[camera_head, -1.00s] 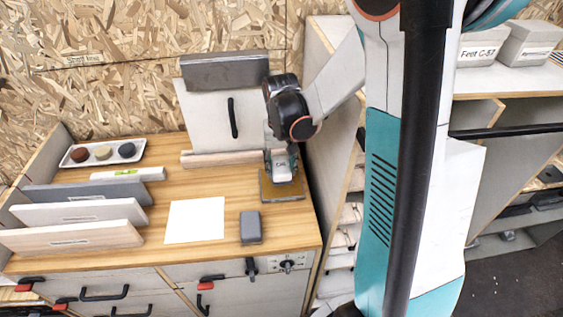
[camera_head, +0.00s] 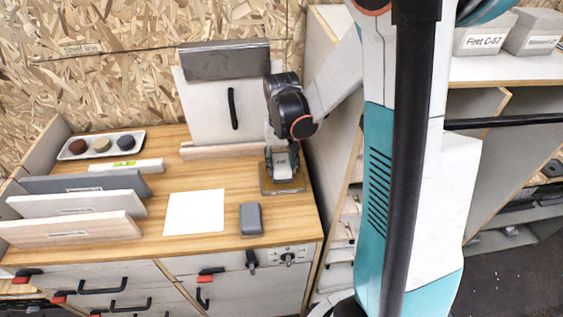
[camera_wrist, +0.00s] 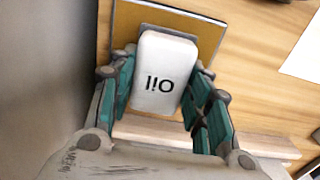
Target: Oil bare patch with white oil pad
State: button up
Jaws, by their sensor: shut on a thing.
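My gripper (camera_wrist: 166,90) is shut on a white oil pad (camera_wrist: 162,72) with "Oil" printed on its top, as the wrist view shows. In the head view, my gripper (camera_head: 282,164) points down with the pad at the right end of the workbench. The pad is over a flat yellow-brown panel with a grey edge (camera_wrist: 212,30), which also shows in the head view (camera_head: 284,190). I cannot tell whether the pad touches the panel. The bare patch cannot be made out; the pad and gripper cover part of the panel.
A grey block (camera_head: 250,219) and a white sheet (camera_head: 194,212) lie left of the panel. Upright boards (camera_head: 70,230), a level (camera_head: 126,165) and a tray of round pads (camera_head: 101,145) stand farther left. A leaning white board (camera_head: 210,115) rises behind. A cabinet wall is close on the right.

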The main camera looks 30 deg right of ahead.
aim_at(282, 162)
jog(key=shift+f+b, duration=0.65)
jog(key=shift+f, duration=0.05)
dwell(1.7)
jog(key=shift+r+p, duration=2.45)
jog(key=shift+r, duration=1.15)
jog(key=shift+f, duration=0.1)
